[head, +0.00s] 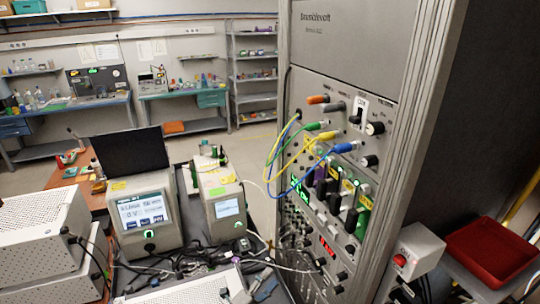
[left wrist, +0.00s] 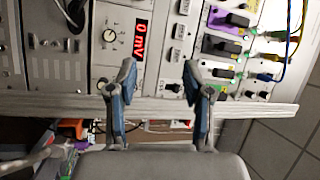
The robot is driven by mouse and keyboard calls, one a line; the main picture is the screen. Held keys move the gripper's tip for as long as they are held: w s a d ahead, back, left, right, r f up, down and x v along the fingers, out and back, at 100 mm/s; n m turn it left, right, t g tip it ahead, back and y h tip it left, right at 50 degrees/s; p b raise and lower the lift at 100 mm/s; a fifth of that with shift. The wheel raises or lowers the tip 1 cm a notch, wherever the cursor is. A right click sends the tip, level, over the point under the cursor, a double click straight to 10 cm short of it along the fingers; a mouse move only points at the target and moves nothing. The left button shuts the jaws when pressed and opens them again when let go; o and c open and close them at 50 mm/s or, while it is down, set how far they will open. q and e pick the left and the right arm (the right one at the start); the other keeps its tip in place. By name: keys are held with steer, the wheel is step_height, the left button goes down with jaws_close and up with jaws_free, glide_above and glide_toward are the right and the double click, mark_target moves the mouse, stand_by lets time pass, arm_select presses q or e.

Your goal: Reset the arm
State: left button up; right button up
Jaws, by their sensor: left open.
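The rack's front panel (left wrist: 158,40) lies beyond the fingertips, with a red display reading 0 mV (left wrist: 140,38) near the left finger. I cannot tell the exact gap to the panel. My right gripper does not show clearly in either view.
Yellow, green and blue cables (head: 283,150) loop out from the rack front. Two box instruments (head: 147,215) with screens stand on the cluttered bench at left. A red tray (head: 490,250) and a box with a red button (head: 400,260) are right of the rack. Open floor lies behind.

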arm_select(q)
steer(key=s+a+f+n+g+y, duration=0.2)
steer(key=s+a+f+n+y, duration=0.2)
steer(key=s+a+f+n, duration=0.2)
steer(key=s+a+f+n+g+y, duration=0.2)
steer(key=s+a+f+n+y, duration=0.3)
steer(key=s+a+f+n, duration=0.1)
steer(key=s+a+f+n+g+y, duration=0.3)
steer(key=s+a+f+n, duration=0.3)
steer(key=s+f+n, duration=0.2)
steer(key=shift+s+a+f+y, duration=0.3)
steer(key=shift+s+f+y, duration=0.3)
steer(key=shift+y, duration=0.1)
steer(key=s+a+f+n+g, duration=0.2)
steer(key=s+f+g, duration=0.15)
steer(key=s, duration=0.75)
step_height(320, 180, down, 26)
steer(key=s+g, duration=0.2)
steer(key=s+a+f+g, duration=0.1)
steer(key=s+a+f, duration=0.2)
steer(key=s+f, duration=1.3)
steer(key=shift+s+a+f+b, duration=0.25)
steer(key=shift+s+b, duration=0.2)
steer(key=shift+s, duration=0.35)
